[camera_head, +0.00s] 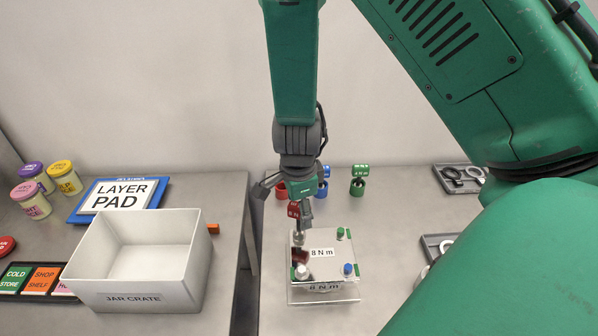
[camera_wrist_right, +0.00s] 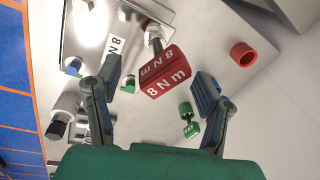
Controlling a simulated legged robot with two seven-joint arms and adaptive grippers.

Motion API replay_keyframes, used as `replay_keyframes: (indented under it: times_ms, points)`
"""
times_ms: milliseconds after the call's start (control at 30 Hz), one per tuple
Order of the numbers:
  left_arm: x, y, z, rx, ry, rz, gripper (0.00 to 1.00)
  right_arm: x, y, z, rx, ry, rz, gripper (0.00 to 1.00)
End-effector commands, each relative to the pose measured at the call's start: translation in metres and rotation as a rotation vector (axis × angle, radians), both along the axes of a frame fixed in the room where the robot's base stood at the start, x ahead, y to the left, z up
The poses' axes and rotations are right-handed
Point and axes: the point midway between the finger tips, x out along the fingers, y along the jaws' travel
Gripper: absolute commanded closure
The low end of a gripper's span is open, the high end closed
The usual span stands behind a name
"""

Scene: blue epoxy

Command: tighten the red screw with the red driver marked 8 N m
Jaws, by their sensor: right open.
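The red driver (camera_head: 293,210) marked 8 N m stands at the back left of the clear-sided fixture (camera_head: 322,290), its metal shaft pointing down to the top plate. Its red handle (camera_wrist_right: 163,72) fills the middle of the right wrist view. My right gripper (camera_head: 297,190) is just above the driver. Its fingers (camera_wrist_right: 155,90) are apart, one on each side of the handle, and do not appear to touch it. The red screw is not clearly visible; the driver's tip covers the spot below it. My left gripper is out of view.
An empty red holder (camera_wrist_right: 243,55), a blue driver (camera_head: 322,182) and a green driver (camera_head: 359,182) stand behind the fixture. Green (camera_head: 340,233) and blue (camera_head: 348,268) screws sit on the plate. A jar crate (camera_head: 135,296) and several jars are on the left bench, across a gap.

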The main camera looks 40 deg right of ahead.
Motion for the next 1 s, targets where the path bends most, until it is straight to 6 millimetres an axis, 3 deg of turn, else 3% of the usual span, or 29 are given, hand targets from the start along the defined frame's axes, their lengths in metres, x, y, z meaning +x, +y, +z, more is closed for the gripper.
replay_keyframes:
  times_ms: [200,300,1000]
  points:
    - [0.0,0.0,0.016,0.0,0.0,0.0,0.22,0.0,-0.003,0.003,0.006,-0.003,0.657,0.37]
    - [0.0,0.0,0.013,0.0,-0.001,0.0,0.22,0.001,-0.004,0.001,-0.001,-0.001,0.858,0.37]
    - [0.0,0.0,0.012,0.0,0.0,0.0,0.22,0.003,0.002,0.0,-0.002,0.004,0.876,0.37]
